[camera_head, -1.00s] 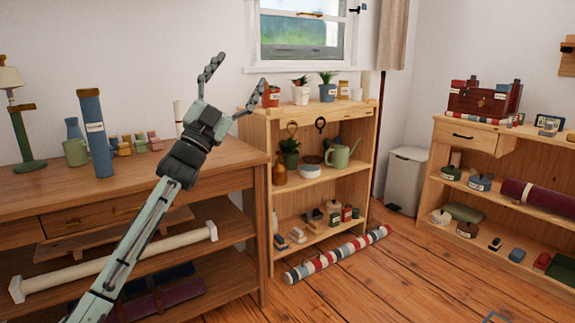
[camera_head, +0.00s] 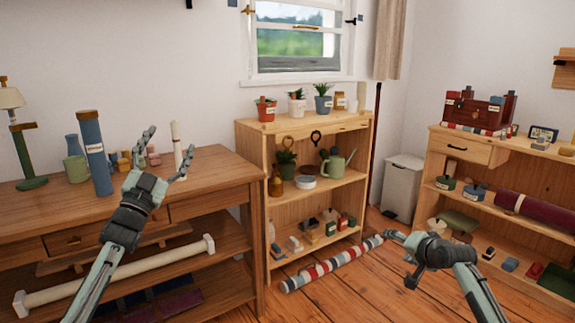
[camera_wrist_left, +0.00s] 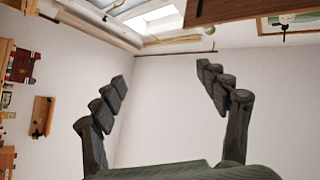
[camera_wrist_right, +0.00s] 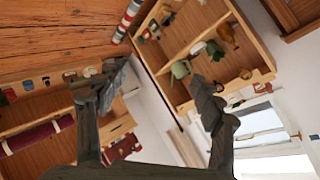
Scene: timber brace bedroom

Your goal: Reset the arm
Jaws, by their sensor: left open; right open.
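My left gripper (camera_head: 168,143) is raised, fingers pointing up, in front of the wooden workbench at the left. Its fingers are spread and empty, which the left wrist view (camera_wrist_left: 162,76) also shows, with only wall and window beyond. My right gripper (camera_head: 398,258) is over the floor at lower right, in front of the gap between the two shelf units. Its fingers are spread with nothing between them in the right wrist view (camera_wrist_right: 158,74). Part of the right forearm is cut off by the lower edge of the head view.
The workbench (camera_head: 220,167) carries a blue cylinder (camera_head: 92,150) and small blocks. A low shelf unit (camera_head: 262,128) with plants stands in the middle. A striped roll (camera_head: 325,267) lies on the floor. Another shelf unit (camera_head: 480,148) is at right, beside a grey bin (camera_head: 403,185).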

